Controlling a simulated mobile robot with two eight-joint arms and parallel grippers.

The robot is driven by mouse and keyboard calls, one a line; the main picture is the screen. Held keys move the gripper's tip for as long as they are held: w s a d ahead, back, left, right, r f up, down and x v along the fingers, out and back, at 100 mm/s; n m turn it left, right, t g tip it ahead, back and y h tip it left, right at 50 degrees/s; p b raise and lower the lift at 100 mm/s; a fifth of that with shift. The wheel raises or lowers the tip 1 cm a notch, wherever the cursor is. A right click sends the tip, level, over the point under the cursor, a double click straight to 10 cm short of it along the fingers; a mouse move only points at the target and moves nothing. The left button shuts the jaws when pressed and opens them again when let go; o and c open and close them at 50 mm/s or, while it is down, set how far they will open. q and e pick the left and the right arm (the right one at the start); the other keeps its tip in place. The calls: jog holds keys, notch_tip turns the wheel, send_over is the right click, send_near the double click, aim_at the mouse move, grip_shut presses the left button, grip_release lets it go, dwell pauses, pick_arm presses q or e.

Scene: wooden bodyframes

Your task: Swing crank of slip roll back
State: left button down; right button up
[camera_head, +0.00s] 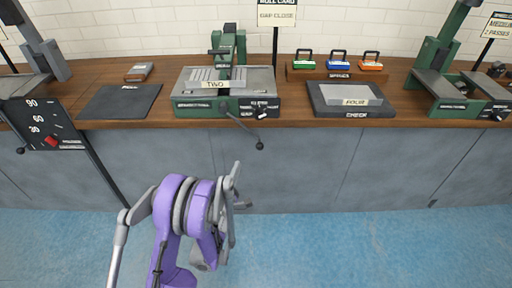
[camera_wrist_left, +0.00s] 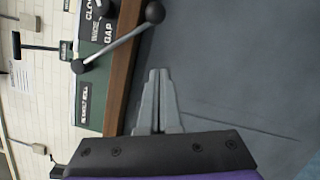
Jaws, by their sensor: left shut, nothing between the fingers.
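The slip roll (camera_head: 195,108) is a green and grey machine on the wooden bench with a "TWO" card on it. Its crank (camera_head: 245,128) is a grey rod with a black ball knob, hanging out past the bench's front edge. In the left wrist view the crank (camera_wrist_left: 118,46) runs from its hub on the green panel (camera_wrist_left: 92,100) to the ball knob at the top. My left gripper (camera_wrist_left: 158,72) is shut and empty, apart from the crank. In the head view the left gripper (camera_head: 243,205) is low in front of the cabinet, below the crank. My right gripper is not visible.
The wooden bench (camera_head: 300,118) has its front edge close to the crank. The grey cabinet front (camera_head: 300,165) and blue floor (camera_head: 400,250) are clear.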

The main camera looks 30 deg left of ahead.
aim_at(258, 148)
pick_arm(q)
jog(key=w+r+b, duration=0.1)
jog(key=w+r, duration=0.1)
jog(key=w, duration=0.9)
jog(key=shift+w, duration=0.2)
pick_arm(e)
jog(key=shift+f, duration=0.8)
pick_arm(q)
jog(key=shift+r, duration=0.1)
jog(key=shift+w+d+r+n+y+p, duration=0.3)
jog(key=shift+w+d+r+n+p, duration=0.15)
jog(key=shift+d+r+n, duration=0.4)
jog(key=shift+w+d+r, duration=0.1)
jog(key=shift+w+d, duration=0.05)
jog(key=shift+d, duration=0.05)
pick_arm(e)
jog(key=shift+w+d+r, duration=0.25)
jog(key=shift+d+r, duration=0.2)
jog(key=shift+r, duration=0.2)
